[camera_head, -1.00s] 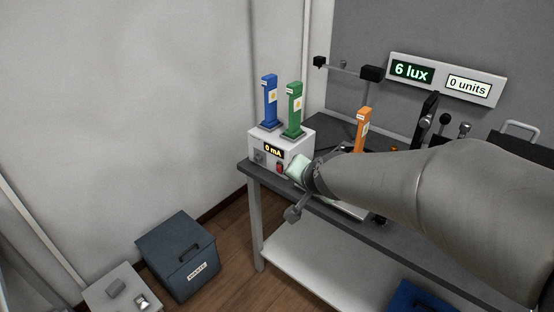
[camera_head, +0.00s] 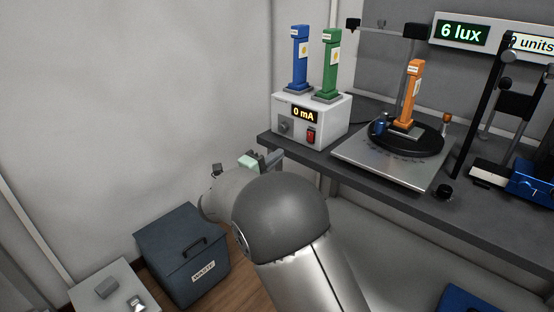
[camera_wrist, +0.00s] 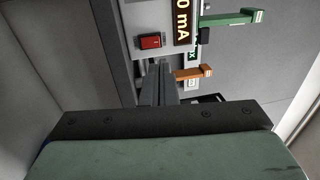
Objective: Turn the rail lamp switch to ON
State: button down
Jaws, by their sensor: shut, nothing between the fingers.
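A red rocker switch (camera_head: 311,134) is on the front of a white box (camera_head: 335,122) with a "0 mA" display (camera_head: 305,114). It also shows in the wrist view (camera_wrist: 151,41). I see no readable rail lamp label, and I cannot tell the rocker's position. A grey knob (camera_head: 286,127) is to its left. My gripper (camera_head: 272,157) is shut and empty, left of and below the box's front, apart from the switch. Its pale green part shows beyond my arm; the fingertips are small and partly unclear. In the wrist view the gripper body fills the lower part.
Blue (camera_head: 300,60) and green (camera_head: 331,65) posts stand on the box. An orange post (camera_head: 410,98) stands on a black round stage. The lux display (camera_head: 465,33) reads 6 lux. A waste bin (camera_head: 183,250) is on the floor at left. The dark bench edge (camera_head: 375,181) is close.

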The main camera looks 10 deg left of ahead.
aim_at(307, 132)
jog(key=b+x, duration=0.1)
jog(key=x, duration=1)
jog(key=shift+w, duration=0.15)
